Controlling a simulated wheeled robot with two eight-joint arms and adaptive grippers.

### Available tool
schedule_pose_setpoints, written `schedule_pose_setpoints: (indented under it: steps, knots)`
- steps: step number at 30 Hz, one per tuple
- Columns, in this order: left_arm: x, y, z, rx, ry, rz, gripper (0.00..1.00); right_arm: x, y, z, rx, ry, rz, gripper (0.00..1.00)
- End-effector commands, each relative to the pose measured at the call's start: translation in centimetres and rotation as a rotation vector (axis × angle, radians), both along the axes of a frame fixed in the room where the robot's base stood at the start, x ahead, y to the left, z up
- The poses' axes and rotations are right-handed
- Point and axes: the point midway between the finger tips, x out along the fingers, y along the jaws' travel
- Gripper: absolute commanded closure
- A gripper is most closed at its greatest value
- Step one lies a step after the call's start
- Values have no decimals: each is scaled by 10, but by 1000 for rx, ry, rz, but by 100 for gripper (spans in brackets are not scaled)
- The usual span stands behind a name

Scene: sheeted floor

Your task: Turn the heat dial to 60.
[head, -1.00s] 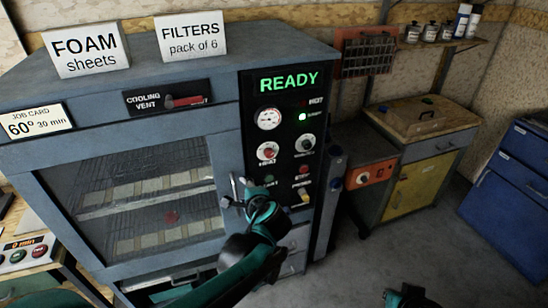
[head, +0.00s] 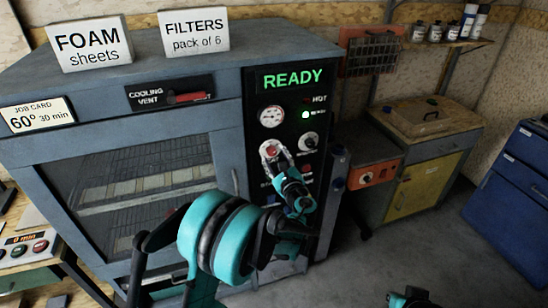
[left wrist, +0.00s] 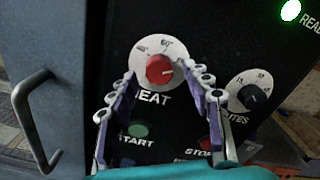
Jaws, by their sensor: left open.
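The heat dial (left wrist: 160,69) is a red knob on a round white scale marked HEAT, in the upper middle of the left wrist view. It also shows on the oven's black panel in the head view (head: 268,149). A 60 mark seems to sit at the top of its scale; I cannot tell for sure where the knob points. My left gripper (left wrist: 158,74) is open, its fingertips on either side of the dial's lower half; contact with the knob is not clear. In the head view the left gripper (head: 278,158) partly covers the dial. My right gripper (head: 410,298) is only partly visible at the bottom edge.
The minutes dial (left wrist: 250,93) is right of the heat dial. The start button (left wrist: 139,130) and stop button (left wrist: 206,143) lie below, near the fingers. The oven door handle (left wrist: 35,115) sticks out at left. The display (head: 291,79) reads READY. The job card (head: 37,115) reads 60°, 30 min.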

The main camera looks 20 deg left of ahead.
Motion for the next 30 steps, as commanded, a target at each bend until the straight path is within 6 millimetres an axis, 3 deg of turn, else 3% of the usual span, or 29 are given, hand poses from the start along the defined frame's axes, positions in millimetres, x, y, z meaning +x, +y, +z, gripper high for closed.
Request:
schedule_pose_setpoints:
  steps: [12, 18, 30]
  knots:
    - [10, 7, 1, -2, -1, -1, 51, 0, 0, -2, 0, 0, 0, 100]
    - [10, 7, 0, -2, -1, -1, 100, 0, 0, -2, 0, 0, 0, 100]
    - [10, 7, 0, -44, -28, -1, 100, 0, 0, -4, 0, 0, 0, 100]
